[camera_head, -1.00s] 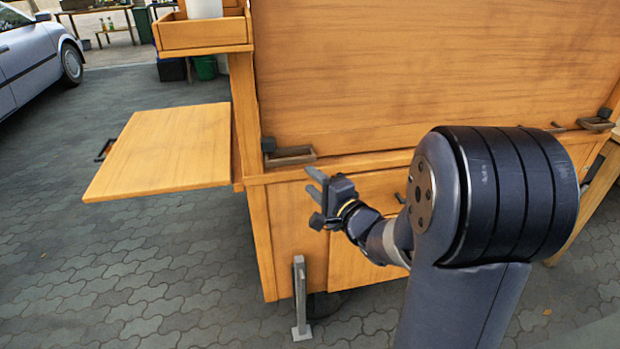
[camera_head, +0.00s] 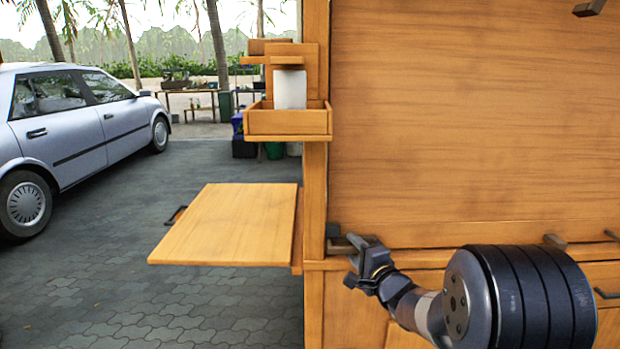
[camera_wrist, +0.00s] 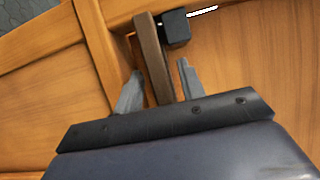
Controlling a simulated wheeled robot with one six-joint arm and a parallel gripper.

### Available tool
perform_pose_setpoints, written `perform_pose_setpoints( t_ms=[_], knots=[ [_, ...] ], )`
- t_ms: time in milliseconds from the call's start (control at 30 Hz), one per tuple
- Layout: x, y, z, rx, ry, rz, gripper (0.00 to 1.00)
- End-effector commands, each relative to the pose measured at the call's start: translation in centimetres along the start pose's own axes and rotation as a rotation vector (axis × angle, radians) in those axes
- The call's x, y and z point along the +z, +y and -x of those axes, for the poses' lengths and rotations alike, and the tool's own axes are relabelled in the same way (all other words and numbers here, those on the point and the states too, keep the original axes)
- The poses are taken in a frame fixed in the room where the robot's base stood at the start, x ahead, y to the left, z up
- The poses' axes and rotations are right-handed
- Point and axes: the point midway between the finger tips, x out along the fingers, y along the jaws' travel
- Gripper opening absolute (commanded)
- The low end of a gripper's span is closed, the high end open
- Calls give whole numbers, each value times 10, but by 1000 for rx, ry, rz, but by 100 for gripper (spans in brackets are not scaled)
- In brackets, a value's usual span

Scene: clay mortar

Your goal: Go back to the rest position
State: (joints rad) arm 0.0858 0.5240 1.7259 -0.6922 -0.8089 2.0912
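My gripper (camera_head: 358,252) is in front of the wooden cart, beside a dark bracket (camera_head: 335,243) at the lower left corner of the large panel. In the wrist view my gripper (camera_wrist: 158,88) has its two grey fingers spread apart, with nothing held between them. A brown wooden bar of the bracket (camera_wrist: 151,50) shows between the fingers in that view, with a gap on each side. How far the bar lies beyond the fingertips is hard to tell.
The cart's large upright panel (camera_head: 470,120) fills the right. A side shelf (camera_head: 225,225) sticks out left. Above it, a wooden box (camera_head: 287,122) holds a white cylinder (camera_head: 290,88). A silver car (camera_head: 85,125) stands at the far left on open paving (camera_head: 230,305).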

Motion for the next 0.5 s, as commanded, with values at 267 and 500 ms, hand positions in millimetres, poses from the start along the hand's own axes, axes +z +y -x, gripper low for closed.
perform_pose_setpoints(
  t_ms=[267, 500],
  knots=[
    [-25, 0, 11, -2, 2, 1, 38],
    [-27, -1, 12, -2, 2, 0, 38]
  ],
)
